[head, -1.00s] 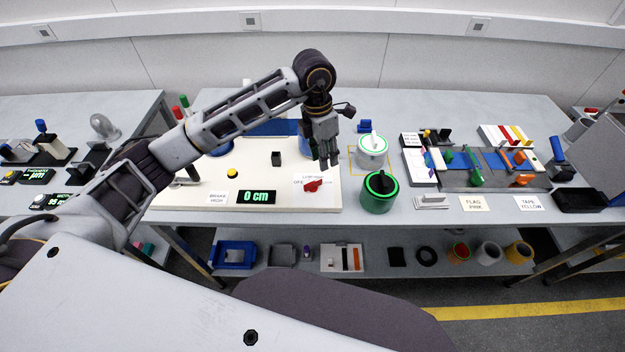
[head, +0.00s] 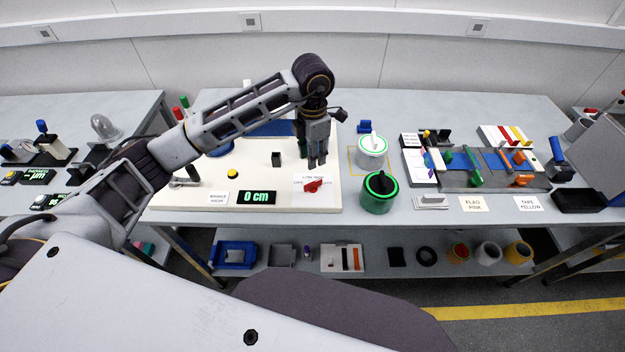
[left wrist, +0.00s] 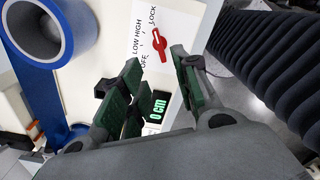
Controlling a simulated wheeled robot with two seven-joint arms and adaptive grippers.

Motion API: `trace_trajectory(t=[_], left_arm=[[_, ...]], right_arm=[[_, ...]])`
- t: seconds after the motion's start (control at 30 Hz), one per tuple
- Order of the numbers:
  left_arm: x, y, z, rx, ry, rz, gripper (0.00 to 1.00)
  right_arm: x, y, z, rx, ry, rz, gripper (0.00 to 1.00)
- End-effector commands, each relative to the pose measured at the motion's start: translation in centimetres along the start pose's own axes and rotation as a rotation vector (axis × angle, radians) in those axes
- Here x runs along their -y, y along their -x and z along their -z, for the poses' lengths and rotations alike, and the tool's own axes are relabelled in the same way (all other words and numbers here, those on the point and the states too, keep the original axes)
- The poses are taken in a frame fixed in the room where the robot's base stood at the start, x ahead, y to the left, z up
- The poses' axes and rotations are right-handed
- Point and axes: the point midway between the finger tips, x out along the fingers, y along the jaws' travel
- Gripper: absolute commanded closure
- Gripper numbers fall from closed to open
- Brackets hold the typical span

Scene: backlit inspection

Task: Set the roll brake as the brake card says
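The red brake knob (head: 313,186) sits on a white dial plate at the front right of the cream board (head: 235,185). In the left wrist view the red knob (left wrist: 159,44) shows with the marks OFF, LOW, HIGH and LOCK around it; I cannot tell which mark it points to. The brake card (head: 218,198) stands left of the display and appears to read BRAKE HIGH. My left gripper (head: 316,164) points down just behind and above the knob, apart from it. Its green-padded fingers (left wrist: 153,92) are open and empty. My right gripper is not in view.
A display (head: 257,197) reads 0 cm. A yellow button (head: 233,172) and a black block (head: 276,159) are on the board. A green-and-black canister (head: 379,194) and a white-topped one (head: 372,150) stand close on the right.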

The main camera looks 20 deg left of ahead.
Motion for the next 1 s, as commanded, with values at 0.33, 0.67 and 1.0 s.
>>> trace_trajectory(t=[0.33,0.67,1.0], left_arm=[[0.0,-4.2,0.1,-0.002,0.0,0.002,0.69],[0.0,-8.6,0.1,-0.002,0.0,0.001,0.69],[0.0,-11.5,0.0,0.0,-0.001,0.0,0.69]], right_arm=[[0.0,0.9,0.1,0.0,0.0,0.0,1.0],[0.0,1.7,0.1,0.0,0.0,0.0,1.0],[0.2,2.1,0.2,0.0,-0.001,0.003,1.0]])
